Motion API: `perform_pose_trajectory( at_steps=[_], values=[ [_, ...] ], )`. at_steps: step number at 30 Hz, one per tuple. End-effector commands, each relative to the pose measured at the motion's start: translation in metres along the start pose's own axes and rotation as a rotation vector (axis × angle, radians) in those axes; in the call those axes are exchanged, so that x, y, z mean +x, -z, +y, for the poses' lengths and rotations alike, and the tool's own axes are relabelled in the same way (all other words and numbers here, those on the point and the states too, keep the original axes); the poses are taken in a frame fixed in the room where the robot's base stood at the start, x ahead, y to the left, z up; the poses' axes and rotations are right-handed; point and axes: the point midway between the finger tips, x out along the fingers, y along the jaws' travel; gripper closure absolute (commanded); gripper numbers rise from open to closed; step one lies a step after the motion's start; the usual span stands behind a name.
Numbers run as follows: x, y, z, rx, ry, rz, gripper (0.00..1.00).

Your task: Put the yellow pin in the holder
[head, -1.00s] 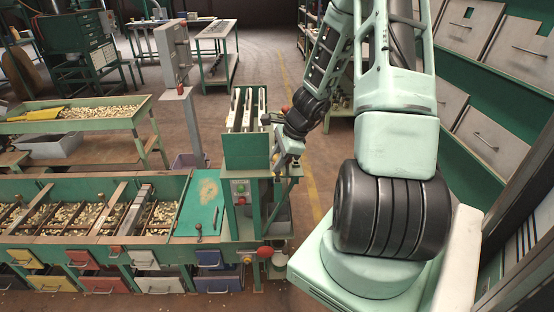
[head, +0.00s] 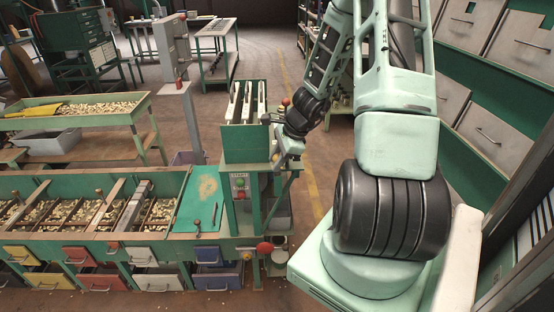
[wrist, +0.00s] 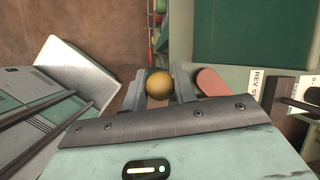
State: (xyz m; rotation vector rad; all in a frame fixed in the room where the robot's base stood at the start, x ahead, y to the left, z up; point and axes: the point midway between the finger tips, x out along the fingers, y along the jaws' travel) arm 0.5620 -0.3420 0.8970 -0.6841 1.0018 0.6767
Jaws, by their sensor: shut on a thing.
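My gripper (wrist: 158,88) shows in the wrist view with its two grey fingers closed on a round, dull yellow knob, which I take to be the head of the yellow pin (wrist: 159,84). The rest of the pin is hidden behind the knob and fingers. In the head view my gripper (head: 287,160) is small, at the right side of the green machine; the pin cannot be made out there. I cannot tell which part is the holder in either view.
The green machine (head: 245,148) stands at the right end of a bench with nut-filled hoppers (head: 75,213) and coloured drawers. A red knob (head: 265,248) sticks out at its front. A grey post (head: 180,120) stands behind. A walkway lies open to the back.

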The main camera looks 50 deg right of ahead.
Motion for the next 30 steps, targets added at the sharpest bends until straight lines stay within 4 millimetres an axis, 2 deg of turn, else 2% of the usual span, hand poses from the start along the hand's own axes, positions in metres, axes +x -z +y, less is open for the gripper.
perform_pose_trajectory(
  at_steps=[7,8,9,10,18,22,26,30],
  values=[
    [0.000,0.000,0.000,0.000,0.000,0.000,0.96],
    [0.000,0.000,0.000,0.000,0.000,0.000,0.64],
    [0.000,0.000,0.000,0.000,0.000,0.000,0.53],
    [0.000,0.000,0.000,0.000,0.000,0.000,0.47],
    [0.000,0.000,0.000,0.000,0.000,0.000,0.47],
    [-0.009,0.000,-0.001,-0.002,0.001,0.001,0.47],
    [-0.031,-0.001,-0.002,-0.003,0.004,0.003,0.47],
    [-0.064,-0.001,-0.002,-0.003,0.005,0.003,0.47]
  ],
)
